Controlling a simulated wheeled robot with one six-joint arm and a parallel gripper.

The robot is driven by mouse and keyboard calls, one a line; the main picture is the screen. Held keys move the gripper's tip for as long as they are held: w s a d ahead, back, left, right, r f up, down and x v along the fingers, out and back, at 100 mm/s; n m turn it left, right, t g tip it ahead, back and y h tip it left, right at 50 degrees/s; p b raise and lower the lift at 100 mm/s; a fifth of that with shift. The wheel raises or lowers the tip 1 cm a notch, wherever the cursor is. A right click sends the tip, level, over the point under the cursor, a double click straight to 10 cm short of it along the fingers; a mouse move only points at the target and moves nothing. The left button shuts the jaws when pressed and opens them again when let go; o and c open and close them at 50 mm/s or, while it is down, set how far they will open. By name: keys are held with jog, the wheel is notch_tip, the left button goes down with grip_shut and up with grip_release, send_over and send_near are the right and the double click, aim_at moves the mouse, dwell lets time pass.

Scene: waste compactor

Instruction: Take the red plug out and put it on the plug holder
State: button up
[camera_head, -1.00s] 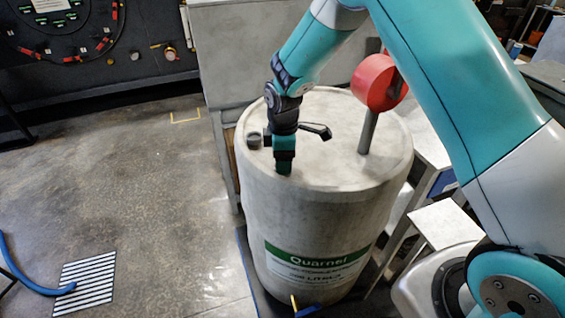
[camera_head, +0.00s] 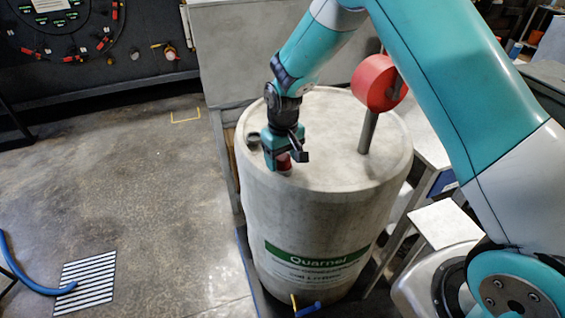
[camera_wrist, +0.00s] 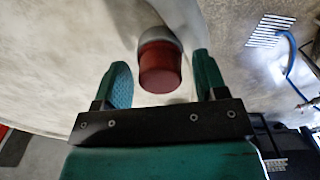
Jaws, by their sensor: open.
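The red plug (camera_wrist: 160,68) sits in a fitting on top of the grey barrel (camera_head: 330,210). In the head view the plug (camera_head: 284,163) shows as a small red patch, partly hidden by my gripper. My gripper (camera_head: 283,160) is low over the barrel top near its front left rim. In the wrist view my gripper (camera_wrist: 160,82) is open, with one teal finger on each side of the plug. Gaps show between the plug and both fingers. I cannot pick out the plug holder for certain.
A large red disc (camera_head: 377,84) on a grey post (camera_head: 368,130) stands on the barrel top, right of my gripper. A dark round cap (camera_head: 253,140) lies left of it. A dark control panel (camera_head: 90,45) is at the back left. The floor at left is mostly clear.

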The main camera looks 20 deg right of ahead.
jog(key=m, duration=0.8)
jog(key=shift+m, duration=0.4)
jog(key=c, duration=1)
jog(key=n, duration=0.5)
jog(key=n, duration=0.5)
